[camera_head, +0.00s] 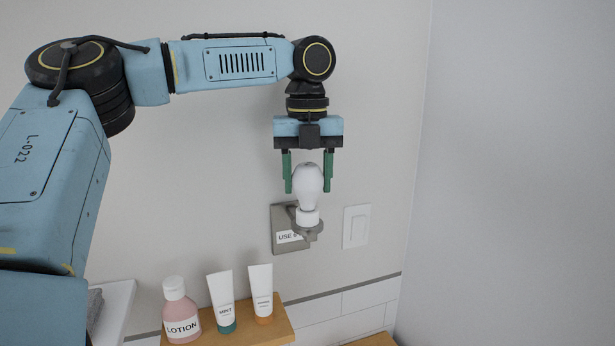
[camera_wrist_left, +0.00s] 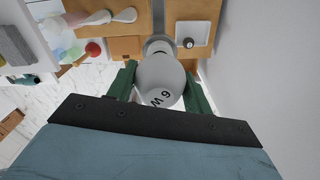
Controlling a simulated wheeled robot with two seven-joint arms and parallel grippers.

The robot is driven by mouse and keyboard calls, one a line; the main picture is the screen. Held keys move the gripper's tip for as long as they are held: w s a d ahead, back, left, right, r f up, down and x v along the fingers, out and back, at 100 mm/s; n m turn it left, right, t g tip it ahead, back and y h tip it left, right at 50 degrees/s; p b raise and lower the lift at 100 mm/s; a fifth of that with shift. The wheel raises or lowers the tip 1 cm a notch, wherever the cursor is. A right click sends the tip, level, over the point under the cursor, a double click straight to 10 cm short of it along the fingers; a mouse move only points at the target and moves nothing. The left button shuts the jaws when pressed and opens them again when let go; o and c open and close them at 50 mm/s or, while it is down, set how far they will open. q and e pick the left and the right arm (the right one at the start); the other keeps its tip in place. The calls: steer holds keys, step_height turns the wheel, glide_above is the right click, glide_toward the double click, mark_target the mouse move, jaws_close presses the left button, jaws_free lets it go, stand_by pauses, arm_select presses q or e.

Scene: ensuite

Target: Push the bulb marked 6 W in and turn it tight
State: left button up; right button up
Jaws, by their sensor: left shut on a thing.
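The white bulb marked 6 W (camera_head: 308,186) stands upright, base down, at the grey wall fixture (camera_head: 282,216) with a label reading "USE 6..." partly hidden. In the left wrist view the bulb (camera_wrist_left: 160,80) shows its "6 W" mark on the dome. My left gripper (camera_head: 308,186) points down from above with its green fingers on either side of the bulb, shut on it. The bulb's white collar meets the fixture's round holder (camera_head: 309,229); how deep it sits I cannot tell. My right gripper is in neither view.
A white wall switch (camera_head: 356,226) is right of the fixture. Below, a wooden shelf (camera_head: 283,331) carries a pink lotion bottle (camera_head: 180,311) and two white tubes, one marked MINT (camera_head: 222,301). The wall on the right is bare.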

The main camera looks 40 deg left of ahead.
arm_select(q)
steer(key=shift+f+m, duration=0.1)
steer(key=shift+m, duration=0.5)
steer(key=m, duration=0.3)
steer(key=shift+m, duration=0.4)
steer(key=shift+a, duration=0.1)
steer(key=o, duration=1.3)
steer(key=shift+w+a, duration=0.1)
steer(key=shift+c, duration=0.2)
step_height(320, 180, up, 13)
steer(key=shift+r, duration=0.2)
